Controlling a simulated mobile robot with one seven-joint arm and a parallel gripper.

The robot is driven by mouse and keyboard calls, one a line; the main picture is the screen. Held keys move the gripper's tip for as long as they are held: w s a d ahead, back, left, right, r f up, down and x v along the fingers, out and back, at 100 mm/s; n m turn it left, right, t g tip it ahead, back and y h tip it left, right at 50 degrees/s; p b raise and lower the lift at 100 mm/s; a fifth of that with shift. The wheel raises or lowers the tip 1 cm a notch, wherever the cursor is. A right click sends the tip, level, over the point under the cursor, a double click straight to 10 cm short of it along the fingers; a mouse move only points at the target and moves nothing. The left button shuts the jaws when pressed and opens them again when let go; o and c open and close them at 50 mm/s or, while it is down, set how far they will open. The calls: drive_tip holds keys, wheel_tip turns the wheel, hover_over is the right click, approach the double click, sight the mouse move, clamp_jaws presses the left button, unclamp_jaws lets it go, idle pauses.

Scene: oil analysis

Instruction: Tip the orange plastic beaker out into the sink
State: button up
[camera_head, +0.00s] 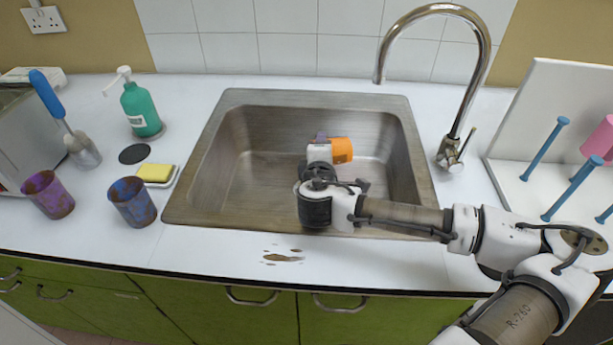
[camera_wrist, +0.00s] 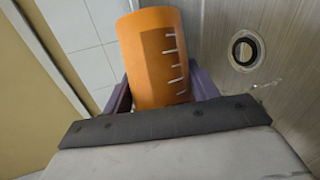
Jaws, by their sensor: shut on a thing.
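The orange plastic beaker (camera_head: 341,150) is held over the sink basin in the head view, lying on its side with its axis roughly level. The sink's drain (camera_wrist: 245,50) shows in the wrist view. The inside of the beaker is hidden, and no liquid stream is visible.
A chrome tap (camera_head: 465,100) arches at the sink's right rear. A purple cup (camera_head: 48,194) and a blue-purple cup (camera_head: 133,202) stand left, near a yellow sponge (camera_head: 155,173) and green soap bottle (camera_head: 140,108). A brown spill (camera_head: 283,258) lies on the front counter. A pegged rack (camera_head: 560,130) stands right.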

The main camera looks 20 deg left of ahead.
drive_tip(key=shift+s+a+n+b, duration=0.2)
drive_tip(key=shift+n+b, duration=0.2)
drive_tip(key=shift+b, duration=0.2)
